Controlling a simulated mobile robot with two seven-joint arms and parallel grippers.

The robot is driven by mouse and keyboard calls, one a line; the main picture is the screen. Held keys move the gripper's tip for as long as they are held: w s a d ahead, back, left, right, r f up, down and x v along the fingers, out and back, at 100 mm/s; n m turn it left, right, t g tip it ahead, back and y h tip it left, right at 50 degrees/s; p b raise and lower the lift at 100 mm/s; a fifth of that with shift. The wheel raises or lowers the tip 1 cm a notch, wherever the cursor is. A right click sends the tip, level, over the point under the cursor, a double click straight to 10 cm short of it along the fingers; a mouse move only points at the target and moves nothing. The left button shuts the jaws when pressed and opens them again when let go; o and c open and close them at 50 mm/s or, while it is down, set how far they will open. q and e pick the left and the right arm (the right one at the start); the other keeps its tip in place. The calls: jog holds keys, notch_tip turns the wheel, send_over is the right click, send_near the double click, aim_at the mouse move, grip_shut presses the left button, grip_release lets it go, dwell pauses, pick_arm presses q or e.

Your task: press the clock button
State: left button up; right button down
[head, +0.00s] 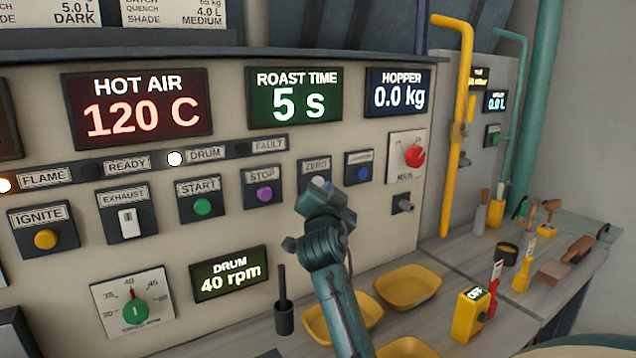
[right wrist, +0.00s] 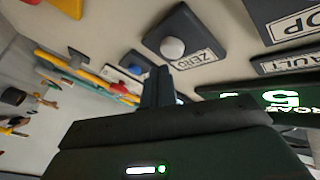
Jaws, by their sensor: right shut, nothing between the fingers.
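No label that I can read says clock. My right gripper (head: 320,188) is shut and empty, raised in front of the ZERO plate and left of the blue button. In the right wrist view its fingers (right wrist: 157,84) point toward the panel, near the white ZERO button (right wrist: 172,47); contact cannot be told. My left gripper is out of view.
The green START button (head: 202,206) and purple STOP button (head: 264,194) are to the left. A red knob (head: 415,156) and a lever switch (head: 403,204) are to the right.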

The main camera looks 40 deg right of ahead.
jog(key=s, duration=0.6)
jog(key=shift+a+p, duration=0.35)
jog(key=shift+p, duration=0.05)
dwell(0.7)
